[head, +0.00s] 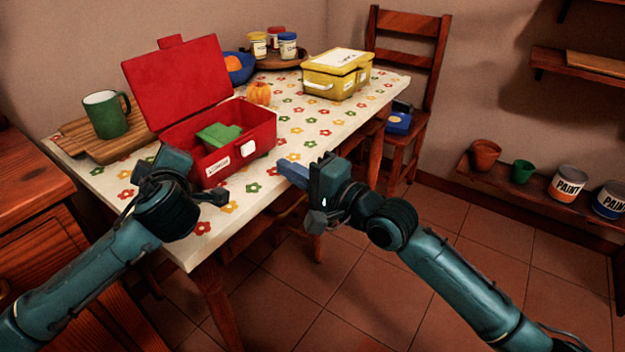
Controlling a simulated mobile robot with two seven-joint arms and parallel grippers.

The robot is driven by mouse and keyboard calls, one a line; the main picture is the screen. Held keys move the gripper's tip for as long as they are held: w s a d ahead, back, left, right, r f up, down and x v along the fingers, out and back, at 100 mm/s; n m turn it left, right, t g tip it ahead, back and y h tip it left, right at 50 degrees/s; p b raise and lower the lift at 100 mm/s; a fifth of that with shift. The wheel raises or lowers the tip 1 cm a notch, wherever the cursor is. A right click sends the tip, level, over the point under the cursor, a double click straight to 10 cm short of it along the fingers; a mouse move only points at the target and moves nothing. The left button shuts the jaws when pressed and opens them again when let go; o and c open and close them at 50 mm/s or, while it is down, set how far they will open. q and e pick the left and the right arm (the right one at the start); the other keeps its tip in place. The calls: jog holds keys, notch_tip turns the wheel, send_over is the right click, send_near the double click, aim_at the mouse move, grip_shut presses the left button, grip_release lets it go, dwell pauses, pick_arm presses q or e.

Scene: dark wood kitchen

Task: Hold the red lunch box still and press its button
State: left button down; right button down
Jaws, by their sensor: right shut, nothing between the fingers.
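The red lunch box (262,123) stands on the table with its lid (178,80) raised. A green block-like item (218,136) lies inside it. A label and a white button-like piece (247,149) show on its front wall. My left gripper (208,192) is at the front left corner of the box and partly hides it. I cannot tell whether it touches the box or how its fingers stand. My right gripper (284,168) is shut and empty, to the right of the box's front wall, over the table's front edge. Its blue fingers point left, apart from the box.
The table (250,205) has a flowered cloth. A green mug (105,114) on a wooden board stands left. A small pumpkin (259,93), blue bowl (239,68), jars (288,46) and a yellow lunch box (336,73) stand behind. A chair (408,60) is at the back right.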

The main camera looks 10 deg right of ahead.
pick_arm(q)
jog(key=shift+a+f, duration=0.25)
jog(key=shift+f, duration=0.05)
pick_arm(e)
jog(key=v, duration=0.5)
jog(key=shift+s+d, duration=0.1)
pick_arm(q)
jog(key=c, duration=1.4)
grip_release()
jog(key=shift+r, duration=0.15)
jog(key=shift+c, duration=0.2)
jog(key=shift+d, duration=0.1)
